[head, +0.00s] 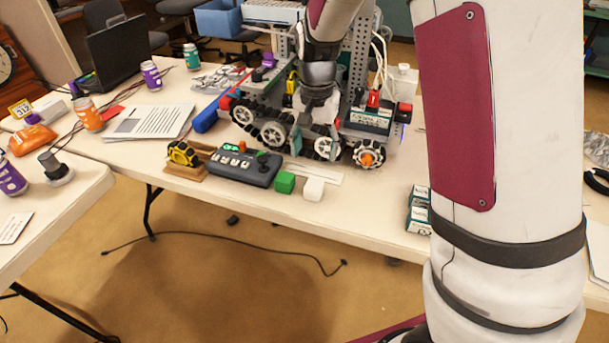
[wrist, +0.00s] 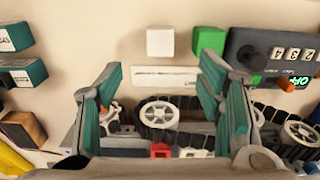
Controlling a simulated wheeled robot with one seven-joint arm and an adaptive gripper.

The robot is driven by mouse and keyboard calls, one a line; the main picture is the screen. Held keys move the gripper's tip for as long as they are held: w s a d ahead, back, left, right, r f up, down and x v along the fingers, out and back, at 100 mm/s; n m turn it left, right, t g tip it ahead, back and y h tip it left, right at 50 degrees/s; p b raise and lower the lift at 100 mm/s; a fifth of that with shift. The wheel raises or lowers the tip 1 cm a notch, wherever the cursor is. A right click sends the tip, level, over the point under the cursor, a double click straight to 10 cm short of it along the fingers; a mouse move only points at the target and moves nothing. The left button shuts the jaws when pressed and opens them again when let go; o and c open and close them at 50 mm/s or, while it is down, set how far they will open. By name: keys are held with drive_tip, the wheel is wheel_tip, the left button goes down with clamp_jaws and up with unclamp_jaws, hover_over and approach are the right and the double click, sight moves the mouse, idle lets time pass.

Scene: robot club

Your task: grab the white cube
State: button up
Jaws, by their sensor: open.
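The white cube (head: 314,189) sits on the table near its front edge, just right of a green cube (head: 285,182). In the wrist view the white cube (wrist: 160,42) lies beyond the fingertips, roughly centred between them, with the green cube (wrist: 208,40) close on its right. My gripper (wrist: 160,75) is open and empty, its two green-padded fingers spread apart. It is not touching the cube. In the head view my arm comes down in front of the tracked robot, and the fingers are hard to make out there.
The tracked robot (head: 266,128) stands behind the cubes. A dark control box (head: 243,167) with buttons is left of the green cube. Small green-and-white boxes (head: 419,211) are at the right. A flat white strip (wrist: 164,76) lies beside the white cube. The table's front edge is close.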

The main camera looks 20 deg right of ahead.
sight(314, 184)
drive_tip(key=f, duration=0.7)
drive_tip(key=f+b, duration=0.1)
drive_tip(key=f, duration=0.6)
drive_tip(key=shift+w+d+b, duration=0.15)
drive_tip(key=shift+w+b, duration=0.05)
drive_tip(key=shift+b, duration=0.1)
drive_tip(key=shift+r, duration=0.1)
drive_tip(key=c, duration=1.2)
